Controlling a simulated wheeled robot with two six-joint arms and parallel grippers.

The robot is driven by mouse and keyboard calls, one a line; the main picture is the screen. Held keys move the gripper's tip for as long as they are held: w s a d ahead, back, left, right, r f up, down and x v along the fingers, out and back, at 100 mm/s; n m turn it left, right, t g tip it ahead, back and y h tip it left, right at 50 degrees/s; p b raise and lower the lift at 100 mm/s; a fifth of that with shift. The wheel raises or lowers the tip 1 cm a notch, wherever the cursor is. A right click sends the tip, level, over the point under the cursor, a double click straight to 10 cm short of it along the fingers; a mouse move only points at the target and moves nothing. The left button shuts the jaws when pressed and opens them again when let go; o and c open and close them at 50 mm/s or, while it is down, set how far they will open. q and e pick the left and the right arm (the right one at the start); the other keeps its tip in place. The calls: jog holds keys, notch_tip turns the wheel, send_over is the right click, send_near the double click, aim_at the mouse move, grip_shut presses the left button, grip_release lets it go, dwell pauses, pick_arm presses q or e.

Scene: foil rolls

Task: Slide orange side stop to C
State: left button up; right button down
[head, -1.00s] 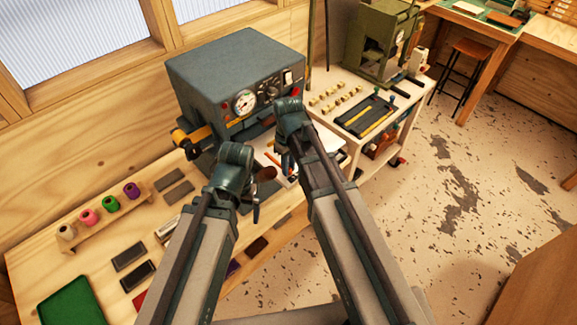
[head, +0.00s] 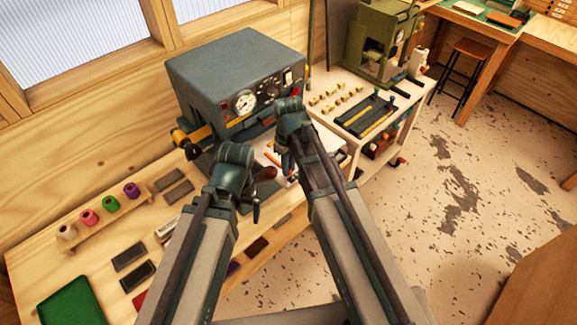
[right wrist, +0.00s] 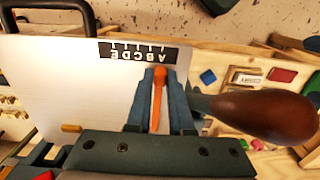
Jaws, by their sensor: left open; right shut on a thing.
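The orange side stop (right wrist: 158,100) stands between the two blue-grey fingers of my right gripper (right wrist: 162,78) in the right wrist view. The gripper is shut on it. The stop's tip is just below a black scale strip (right wrist: 105,51) with white letters A to E, upside down in this view. The tip lies near the A and B end, to the right of C. In the head view my right gripper (head: 287,165) is over the white plate in front of the grey machine. My left gripper (head: 256,208) is open and empty, lower and further left.
The grey machine (head: 235,80) with its gauge stands behind my grippers. A dark brown handle (right wrist: 265,115) is close to the right of my right gripper. The white plate (right wrist: 60,75) extends left. Thread spools (head: 110,205) and dark blocks lie on the bench at left.

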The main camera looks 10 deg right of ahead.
aim_at(296, 168)
jog(key=shift+w+d, duration=0.45)
jog(key=shift+d, duration=0.2)
jog(key=shift+w+d, duration=0.45)
jog(key=shift+d, duration=0.2)
jog(key=c, duration=0.8)
grip_release()
notch_tip(296, 168, up, 14)
jog(key=p, duration=1.3)
jog(key=shift+f+p, duration=0.15)
jog(key=shift+p, duration=0.25)
jog(key=shift+s, duration=0.15)
